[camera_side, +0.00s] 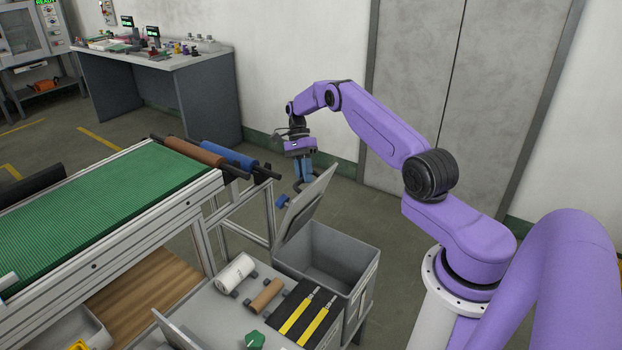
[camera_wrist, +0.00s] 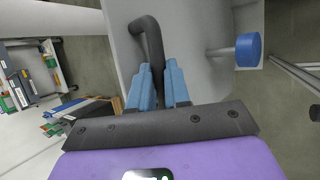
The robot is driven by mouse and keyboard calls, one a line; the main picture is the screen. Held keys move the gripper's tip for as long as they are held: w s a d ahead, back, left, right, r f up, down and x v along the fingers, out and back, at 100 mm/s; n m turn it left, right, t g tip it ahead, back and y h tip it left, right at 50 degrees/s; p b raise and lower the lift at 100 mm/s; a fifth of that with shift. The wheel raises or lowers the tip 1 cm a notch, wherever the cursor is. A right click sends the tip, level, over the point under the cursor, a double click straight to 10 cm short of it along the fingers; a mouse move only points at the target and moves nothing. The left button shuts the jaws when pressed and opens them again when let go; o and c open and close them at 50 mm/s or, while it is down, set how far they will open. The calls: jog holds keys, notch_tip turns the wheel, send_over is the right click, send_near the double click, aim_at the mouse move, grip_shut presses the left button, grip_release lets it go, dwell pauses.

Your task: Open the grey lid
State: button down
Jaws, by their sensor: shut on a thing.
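The grey lid (camera_side: 303,205) stands steeply tilted up at the far left side of a grey bin (camera_side: 345,248), whose inside is open to view. In the wrist view the lid (camera_wrist: 205,30) fills the upper middle. A dark bent handle (camera_wrist: 147,38) is on the lid, and a blue knob (camera_wrist: 248,50) on a rod sticks out beside it. My gripper (camera_side: 301,180) is at the upper part of the lid; in the wrist view its blue fingers (camera_wrist: 160,85) are shut on the handle. The exact finger contact is partly hidden.
A grey cart top (camera_side: 215,312) in front of the bin holds a white roll (camera_side: 236,272), a brown roll (camera_side: 266,297) and yellow-handled tools (camera_side: 300,315). A green conveyor (camera_side: 110,220) stands to the left. A wall is behind my arm.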

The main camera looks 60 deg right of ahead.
jog(key=shift+w+a+f, duration=0.2)
jog(key=shift+w+f, duration=0.35)
jog(key=shift+w, duration=0.05)
jog(key=c, duration=1.1)
grip_release()
jog(key=shift+w, duration=0.1)
jog(key=shift+d, duration=0.1)
notch_tip(320, 180, up, 10)
jog(key=w+d, duration=0.1)
jog(key=shift+d, duration=0.15)
